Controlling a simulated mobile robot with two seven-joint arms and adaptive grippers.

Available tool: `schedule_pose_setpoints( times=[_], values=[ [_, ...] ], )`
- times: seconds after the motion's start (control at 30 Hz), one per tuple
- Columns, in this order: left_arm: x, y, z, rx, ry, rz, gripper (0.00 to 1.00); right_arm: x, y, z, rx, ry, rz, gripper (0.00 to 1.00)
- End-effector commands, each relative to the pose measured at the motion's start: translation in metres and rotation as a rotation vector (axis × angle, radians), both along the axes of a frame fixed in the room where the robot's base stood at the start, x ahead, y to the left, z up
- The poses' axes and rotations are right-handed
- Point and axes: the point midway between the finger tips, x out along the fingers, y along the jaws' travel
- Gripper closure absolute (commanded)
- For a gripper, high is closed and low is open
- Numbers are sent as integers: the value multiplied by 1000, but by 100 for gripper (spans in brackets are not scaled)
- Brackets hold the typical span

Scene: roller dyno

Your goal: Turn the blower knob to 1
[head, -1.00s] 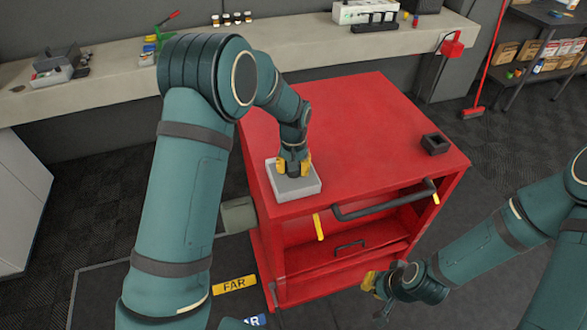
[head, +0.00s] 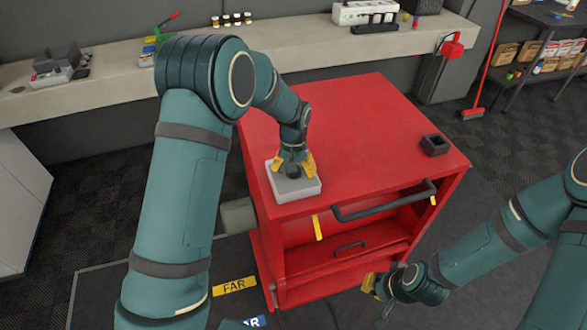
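A light grey box (head: 312,187) sits on the near left corner of the red cart's top (head: 360,130). A dark round knob (head: 292,172) shows on top of the box. My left gripper (head: 294,165) is right above the box, pointing down, with its yellow fingers spread around or just over the knob. Whether they touch it I cannot tell. The knob's marks and pointer are too small to read. My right gripper (head: 376,294) is in front of the cart, low and empty, with its fingers apart.
A black square holder (head: 435,145) sits at the cart top's right edge. A dark handle bar (head: 384,203) runs along the cart's front. Behind is a long bench (head: 110,88) with small items. A red broom (head: 473,112) stands at the right.

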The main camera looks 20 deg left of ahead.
Motion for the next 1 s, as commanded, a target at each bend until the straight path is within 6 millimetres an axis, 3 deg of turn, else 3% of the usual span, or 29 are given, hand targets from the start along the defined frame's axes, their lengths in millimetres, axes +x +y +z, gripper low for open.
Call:
schedule_pose_setpoints(
  times=[0.23, 0.7, 1.0],
  values=[
    [1, 0, 16, -1, -4, -1, 25, 0, 0, 0, 0, 0, 0, 100],
    [1, 0, 104, -1, -3, 0, 25, 0, 0, 0, 0, 0, 0, 100],
    [0, 0, 121, 0, -1, 0, 25, 0, 0, 0, 0, 0, 0, 100]
  ],
)
